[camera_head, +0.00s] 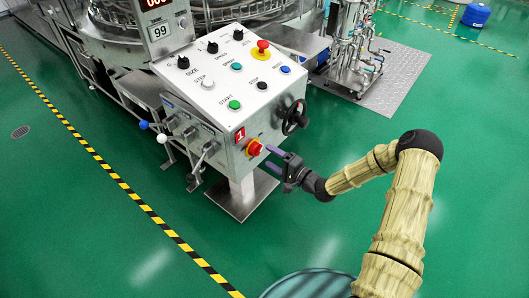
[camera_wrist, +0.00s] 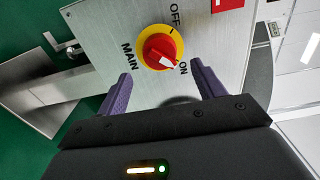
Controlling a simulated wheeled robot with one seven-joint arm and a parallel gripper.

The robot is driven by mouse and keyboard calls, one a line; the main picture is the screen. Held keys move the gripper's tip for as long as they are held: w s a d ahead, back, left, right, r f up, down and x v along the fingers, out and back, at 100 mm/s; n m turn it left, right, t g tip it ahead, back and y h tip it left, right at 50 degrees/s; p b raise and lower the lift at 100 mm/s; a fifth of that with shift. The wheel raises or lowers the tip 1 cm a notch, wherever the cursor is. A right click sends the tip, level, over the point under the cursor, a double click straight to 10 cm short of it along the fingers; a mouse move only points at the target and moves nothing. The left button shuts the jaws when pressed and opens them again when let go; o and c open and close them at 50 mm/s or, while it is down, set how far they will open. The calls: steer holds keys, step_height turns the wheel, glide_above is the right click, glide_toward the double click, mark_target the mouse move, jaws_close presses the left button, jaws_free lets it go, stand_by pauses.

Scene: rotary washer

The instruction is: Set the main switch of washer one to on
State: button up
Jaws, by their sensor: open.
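The main switch (camera_head: 254,148) is a red knob on a yellow disc, low on the front face of the washer's control box, beside a red plate marked 1. In the wrist view the knob (camera_wrist: 160,51) sits between the labels MAIN, OFF and ON. Its white mark lies on the side toward ON. My gripper (camera_head: 270,158) is in front of the switch, its purple fingers pointing at it. In the wrist view my gripper (camera_wrist: 163,84) is open, one finger to each side below the knob, apart from it and holding nothing.
A black handwheel (camera_head: 295,117) juts from the box close above my gripper. The sloped panel (camera_head: 235,75) carries several knobs and buttons. Levers with blue and white balls (camera_head: 162,138) stick out at left. Green floor (camera_head: 320,215) is open around my arm.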

steer(key=p+v, duration=0.1)
steer(key=v, duration=1.1)
steer(key=shift+s+d, duration=0.25)
steer(key=shift+s, duration=0.05)
steer(key=shift+w, duration=0.1)
steer(key=s+d+r+n+g+h, duration=0.4)
steer(key=d+r+n+g+h, duration=0.4)
steer(key=h, duration=0.5)
steer(key=s+a+r+h, duration=0.1)
steer(key=s+a+r, duration=0.3)
steer(key=s+r, duration=0.75)
steer(key=w+p+v, duration=0.2)
steer(key=p+v, duration=1.1)
steer(key=p, duration=0.2)
steer(key=w+r+p+v, duration=0.1)
steer(key=w+p+v, duration=0.2)
steer(key=p+v, duration=1.1)
steer(key=shift+w+a+r+p, duration=0.3)
steer(key=shift+a+p, duration=0.2)
steer(key=shift+p, duration=0.05)
